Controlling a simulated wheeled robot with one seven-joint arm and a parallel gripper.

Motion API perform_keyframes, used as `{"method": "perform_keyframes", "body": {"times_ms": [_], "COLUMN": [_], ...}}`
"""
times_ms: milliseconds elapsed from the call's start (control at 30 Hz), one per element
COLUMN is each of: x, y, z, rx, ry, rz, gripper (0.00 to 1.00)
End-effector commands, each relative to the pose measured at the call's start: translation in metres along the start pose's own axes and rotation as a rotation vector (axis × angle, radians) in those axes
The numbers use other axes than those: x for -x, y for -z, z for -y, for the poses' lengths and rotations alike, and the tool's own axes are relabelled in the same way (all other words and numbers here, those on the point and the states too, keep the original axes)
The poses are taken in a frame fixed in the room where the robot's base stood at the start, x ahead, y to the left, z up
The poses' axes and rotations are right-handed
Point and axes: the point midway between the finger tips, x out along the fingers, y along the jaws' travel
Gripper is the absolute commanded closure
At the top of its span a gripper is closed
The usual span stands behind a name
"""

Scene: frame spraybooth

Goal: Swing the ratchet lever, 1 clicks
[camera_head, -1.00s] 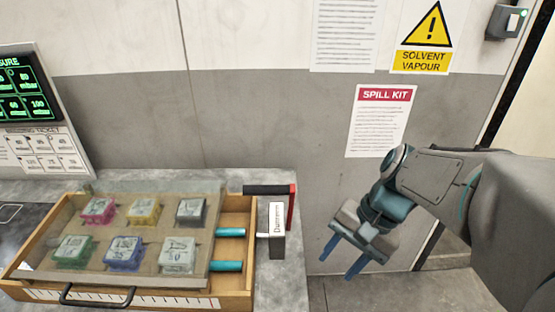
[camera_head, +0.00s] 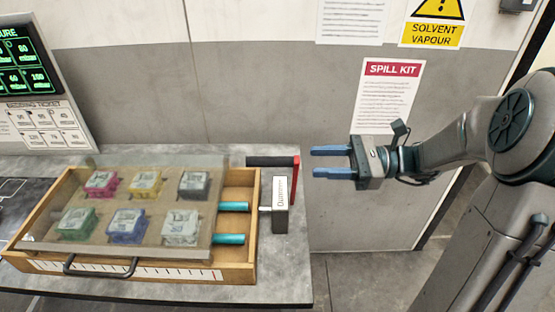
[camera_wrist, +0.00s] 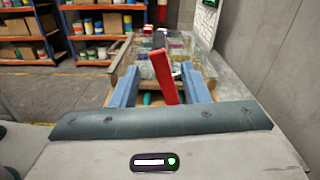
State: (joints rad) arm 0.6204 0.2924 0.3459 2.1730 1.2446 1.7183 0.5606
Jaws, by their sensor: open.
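The ratchet lever is a red bar (camera_head: 296,178) with a black grip (camera_head: 270,161), beside a grey labelled block (camera_head: 281,206) at the right side of the wooden drawer. My gripper (camera_head: 313,162) is open, its two blue fingers pointing left toward the red bar, just right of it in the head view. In the wrist view the red bar (camera_wrist: 164,75) stands slightly tilted and shows between the open fingers (camera_wrist: 159,84). I cannot tell whether a finger touches it.
The wooden drawer (camera_head: 252,245) has a clear lid over several coloured blocks and two teal rods at its right. A dark handle (camera_head: 100,268) is at its front. The grey wall (camera_head: 250,110) stands behind the bench. Floor right of the bench is clear.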

Motion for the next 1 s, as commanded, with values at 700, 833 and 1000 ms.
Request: {"method": "perform_keyframes", "body": {"times_ms": [700,833,1000], "x": [-0.097,-0.097,-0.097], "y": [0.001,0.001,0.001], "z": [-0.001,-0.001,-0.001], "rx": [0.0,0.0,0.0], "ry": [-0.001,-0.001,-0.001], "rz": [-0.002,-0.002,-0.002], "gripper": [0.59,0.59,0.89]}}
